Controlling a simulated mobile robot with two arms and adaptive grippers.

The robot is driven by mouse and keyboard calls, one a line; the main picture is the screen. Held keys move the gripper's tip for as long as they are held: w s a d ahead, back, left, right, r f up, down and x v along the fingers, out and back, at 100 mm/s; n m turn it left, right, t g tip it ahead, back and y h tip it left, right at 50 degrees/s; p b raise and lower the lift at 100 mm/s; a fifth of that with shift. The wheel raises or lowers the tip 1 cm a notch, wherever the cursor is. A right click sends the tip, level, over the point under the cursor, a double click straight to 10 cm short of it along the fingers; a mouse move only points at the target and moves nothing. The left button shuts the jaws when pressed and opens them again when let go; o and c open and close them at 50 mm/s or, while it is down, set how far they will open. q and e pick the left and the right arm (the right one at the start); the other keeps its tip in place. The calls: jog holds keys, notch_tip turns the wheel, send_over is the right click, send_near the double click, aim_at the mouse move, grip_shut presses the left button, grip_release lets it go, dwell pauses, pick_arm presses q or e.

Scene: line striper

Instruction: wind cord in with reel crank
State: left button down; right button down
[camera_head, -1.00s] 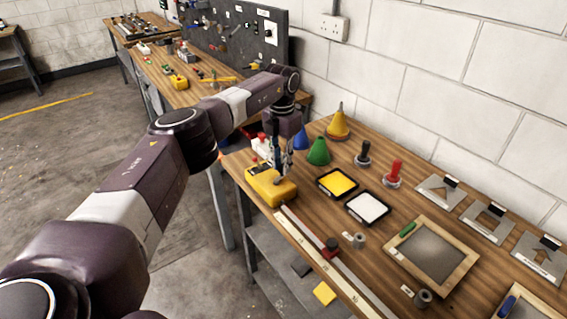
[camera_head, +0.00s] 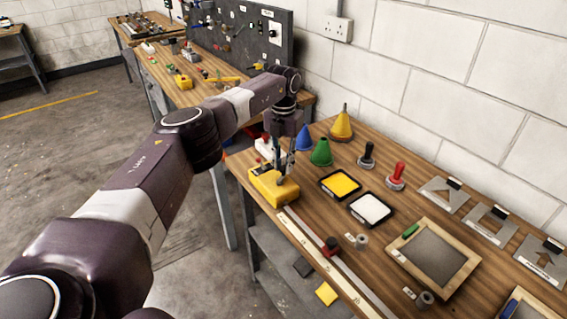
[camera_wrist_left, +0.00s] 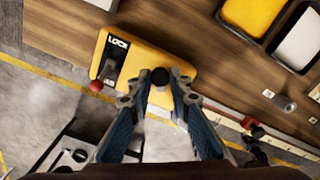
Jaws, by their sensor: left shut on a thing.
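The yellow cord reel (camera_head: 268,190) sits at the left front edge of the near wooden bench. In the left wrist view its yellow case (camera_wrist_left: 150,50) carries a LOCK label, with a grey lever (camera_wrist_left: 108,70) by the label and a red ball (camera_wrist_left: 96,86) at its left edge. The black crank knob (camera_wrist_left: 160,76) stands between my left fingertips. My left gripper (camera_head: 281,179) reaches down onto the reel from above and is shut on this knob. The crank arm is mostly hidden under the fingers, and I cannot make out the cord. My right gripper is not in view.
A long pale rule (camera_head: 315,250) runs along the bench's front edge. A brick wall bounds the back.

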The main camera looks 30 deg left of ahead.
aim_at(283, 168)
pick_arm(q)
jog(key=c, duration=1.8)
grip_release()
jog(key=shift+o, duration=0.2)
notch_tip(283, 168, up, 12)
